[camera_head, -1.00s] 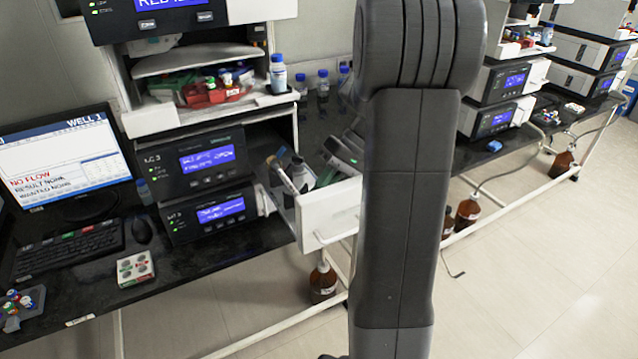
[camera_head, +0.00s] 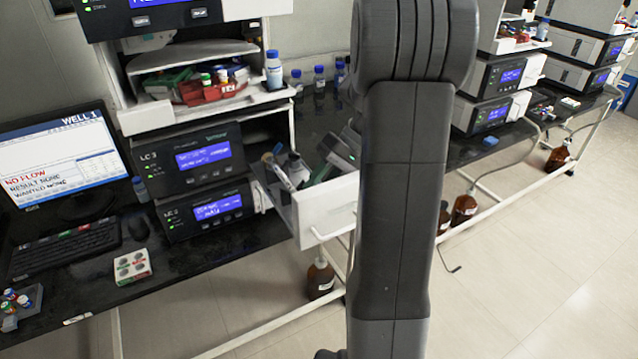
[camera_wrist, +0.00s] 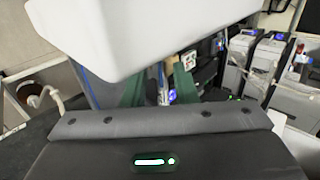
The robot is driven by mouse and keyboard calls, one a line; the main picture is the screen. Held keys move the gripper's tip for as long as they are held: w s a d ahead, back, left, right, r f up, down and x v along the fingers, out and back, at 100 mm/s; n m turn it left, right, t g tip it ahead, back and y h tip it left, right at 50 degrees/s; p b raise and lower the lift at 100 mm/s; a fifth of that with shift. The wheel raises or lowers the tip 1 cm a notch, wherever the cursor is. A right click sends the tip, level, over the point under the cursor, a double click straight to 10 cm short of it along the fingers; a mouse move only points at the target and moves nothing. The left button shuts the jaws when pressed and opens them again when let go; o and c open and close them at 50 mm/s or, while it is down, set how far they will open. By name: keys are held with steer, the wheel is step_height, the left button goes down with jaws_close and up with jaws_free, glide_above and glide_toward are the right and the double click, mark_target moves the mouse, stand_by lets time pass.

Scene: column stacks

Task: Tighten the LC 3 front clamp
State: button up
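The LC 3 unit (camera_head: 165,185) is a dark module with a lit blue display, low in the left stack in the head view. A second dark module (camera_head: 180,222) with a blue display sits under it. I cannot make out the front clamp. In the wrist view, my gripper's dark body (camera_wrist: 155,135) fills the bottom; a white block (camera_wrist: 140,35) covers the top.
A monitor (camera_head: 62,155) reads "NO FLOW". A keyboard (camera_head: 65,247), mouse (camera_head: 138,228) and small white tray (camera_head: 132,266) are on the black bench. A brown bottle (camera_head: 320,278) stands below the drawer. More modules (camera_head: 495,80) stand at right. Floor at lower right is clear.

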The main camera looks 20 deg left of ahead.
steer(key=v, duration=1.3)
steer(key=shift+w+d+r+b, duration=0.15)
steer(key=shift+w+r+b, duration=0.05)
steer(key=shift+r+b, duration=0.1)
steer(key=x, duration=1.3)
steer(key=shift+s+f+p, duration=0.25)
steer(key=shift+p, duration=0.1)
steer(key=shift+a, duration=0.2)
